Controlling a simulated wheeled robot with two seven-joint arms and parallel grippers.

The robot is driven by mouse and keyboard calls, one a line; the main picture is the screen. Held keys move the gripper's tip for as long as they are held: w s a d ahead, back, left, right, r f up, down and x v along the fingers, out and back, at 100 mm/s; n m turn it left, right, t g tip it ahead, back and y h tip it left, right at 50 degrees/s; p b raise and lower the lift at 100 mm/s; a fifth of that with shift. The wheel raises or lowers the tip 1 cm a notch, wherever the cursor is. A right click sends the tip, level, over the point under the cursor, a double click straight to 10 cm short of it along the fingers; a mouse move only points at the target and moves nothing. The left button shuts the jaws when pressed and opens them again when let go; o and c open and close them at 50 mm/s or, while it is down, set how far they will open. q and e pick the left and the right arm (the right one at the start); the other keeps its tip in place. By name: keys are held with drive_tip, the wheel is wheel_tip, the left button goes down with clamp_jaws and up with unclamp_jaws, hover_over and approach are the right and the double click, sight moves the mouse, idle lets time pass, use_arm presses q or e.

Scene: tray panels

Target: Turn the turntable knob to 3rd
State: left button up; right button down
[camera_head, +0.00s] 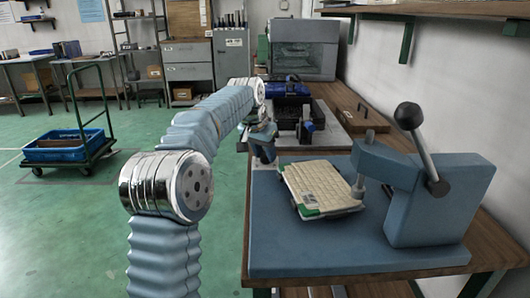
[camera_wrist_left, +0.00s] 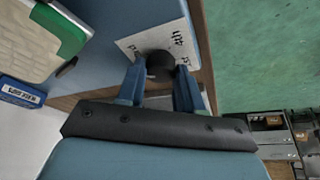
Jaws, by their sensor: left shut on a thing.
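The turntable knob (camera_wrist_left: 160,63) is dark and round, and it shows in the left wrist view against a white label plate (camera_wrist_left: 134,44). The plate carries dark marks around the knob; one reads like "4th", and the others are partly covered. I cannot tell where the knob points. My left gripper (camera_head: 264,153) is at the left edge of the blue machine base (camera_head: 350,250). In the left wrist view its two blue fingers are shut on the knob, one on each side. In the head view the gripper hides the knob. My right gripper is not in view.
A beige tray panel (camera_head: 320,187) lies tilted on the blue base, beside a press with a black ball-ended lever (camera_head: 409,116). Green floor (camera_head: 95,225) is open to the left.

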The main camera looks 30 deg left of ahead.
use_arm(q)
drive_tip(key=shift+m+h, duration=0.4)
drive_tip(key=shift+m, duration=0.6)
drive_tip(key=o, duration=1)
drive_tip(key=shift+v, duration=6.85)
drive_tip(key=shift+w, duration=0.1)
